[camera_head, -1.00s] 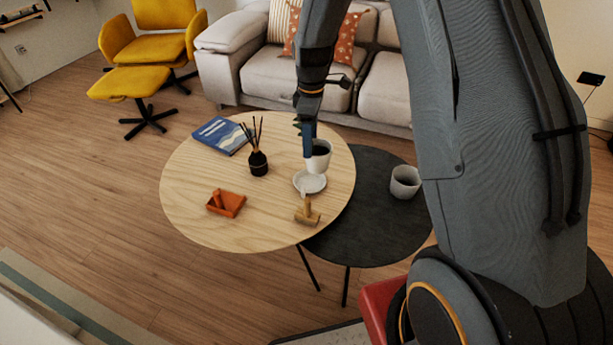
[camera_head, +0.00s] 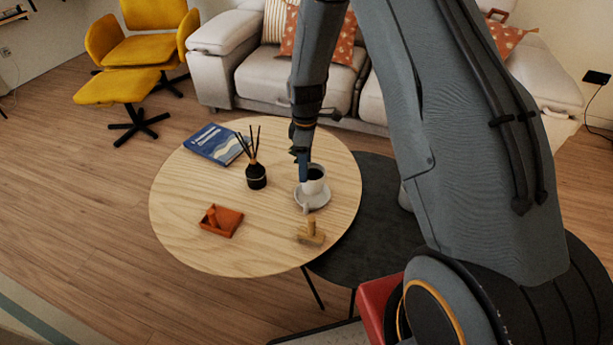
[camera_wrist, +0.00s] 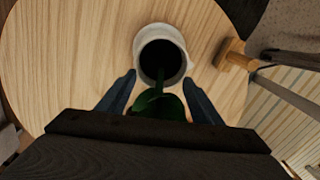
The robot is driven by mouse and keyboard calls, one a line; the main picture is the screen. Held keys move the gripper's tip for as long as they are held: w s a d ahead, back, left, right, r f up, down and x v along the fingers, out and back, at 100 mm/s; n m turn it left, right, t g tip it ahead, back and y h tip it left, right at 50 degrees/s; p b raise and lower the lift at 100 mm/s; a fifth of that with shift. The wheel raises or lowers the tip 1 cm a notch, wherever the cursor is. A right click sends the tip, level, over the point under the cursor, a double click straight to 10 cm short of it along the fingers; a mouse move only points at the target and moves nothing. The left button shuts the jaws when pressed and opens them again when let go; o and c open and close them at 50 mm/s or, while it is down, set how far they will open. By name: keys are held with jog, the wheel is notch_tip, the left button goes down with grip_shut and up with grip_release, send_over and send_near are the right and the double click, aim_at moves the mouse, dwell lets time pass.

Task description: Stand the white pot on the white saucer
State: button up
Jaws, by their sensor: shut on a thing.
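The white pot (camera_head: 316,186), with a dark inside, appears upright over the white saucer (camera_head: 325,199) on the round wooden table. I cannot tell whether its base touches the saucer. The pot hides most of the saucer there.
On the wooden table (camera_head: 200,255) are a black reed diffuser (camera_head: 256,177), a blue book (camera_head: 215,144), an orange tray (camera_head: 222,221) and a wooden object (camera_head: 311,232) close in front of the saucer. A lower dark table (camera_head: 375,235) adjoins at right.

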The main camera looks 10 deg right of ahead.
jog(key=shift+f, duration=2.1)
jog(key=shift+f, duration=0.1)
jog(key=o, duration=1.4)
jog(key=r, duration=1.1)
jog(key=shift+w+d+r, duration=0.15)
jog(key=shift+w+r, duration=0.05)
jog(key=shift+r, duration=0.1)
jog(key=shift+s+d+r, duration=0.1)
jog(key=shift+s+r, duration=0.05)
jog(key=shift+r, duration=0.35)
jog(key=s+d+r+m, duration=0.6)
jog(key=s+r+m, duration=0.1)
jog(key=s+r, duration=0.35)
jog(key=s+d+r+m, duration=0.1)
jog(key=s+m, duration=0.2)
jog(key=s, duration=0.3)
jog(key=s+d+r+m, duration=0.1)
jog(key=s+r+m, duration=0.1)
jog(key=s, duration=0.3)
jog(key=s+d+r+m, duration=0.1)
jog(key=s+m, duration=0.3)
jog(key=s, duration=0.2)
jog(key=shift+s+r, duration=0.2)
jog(key=shift+s, duration=0.1)
